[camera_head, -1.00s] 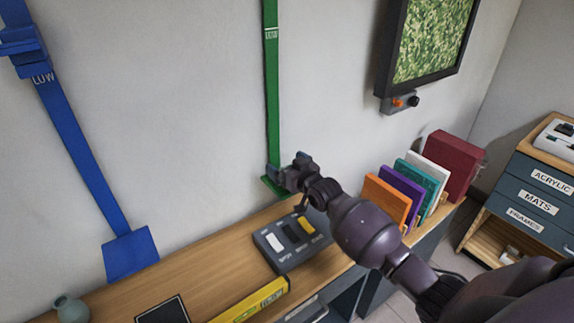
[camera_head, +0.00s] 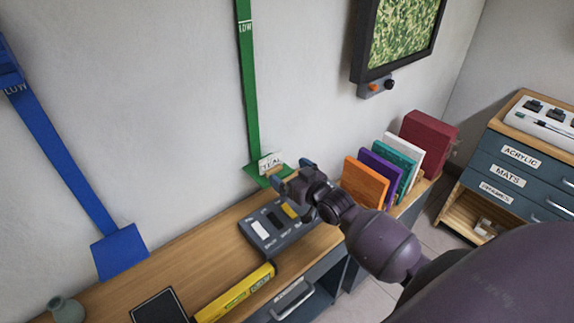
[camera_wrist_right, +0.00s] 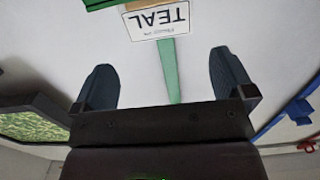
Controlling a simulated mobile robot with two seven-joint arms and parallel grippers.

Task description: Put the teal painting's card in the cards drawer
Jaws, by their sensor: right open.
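The small white card reading TEAL (camera_head: 270,163) stands on the green ledge (camera_head: 254,171) at the foot of the green wall strip. In the right wrist view the card (camera_wrist_right: 157,20) is upside down at the top, beyond my fingertips. My right gripper (camera_head: 288,176) is open and empty, just right of the card and apart from it. Both fingers of the gripper (camera_wrist_right: 163,80) show in the wrist view with nothing between them. A drawer front (camera_head: 300,297) with a handle is under the desk; its label is too small to read. My left gripper is out of view.
The desk (camera_head: 185,252) holds a switch box (camera_head: 290,230), a yellow level (camera_head: 237,293), a dark tablet and a vase. Upright coloured panels (camera_head: 378,174) stand at its right end. A cabinet labelled ACRYLIC and MATS (camera_head: 508,176) stands at right.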

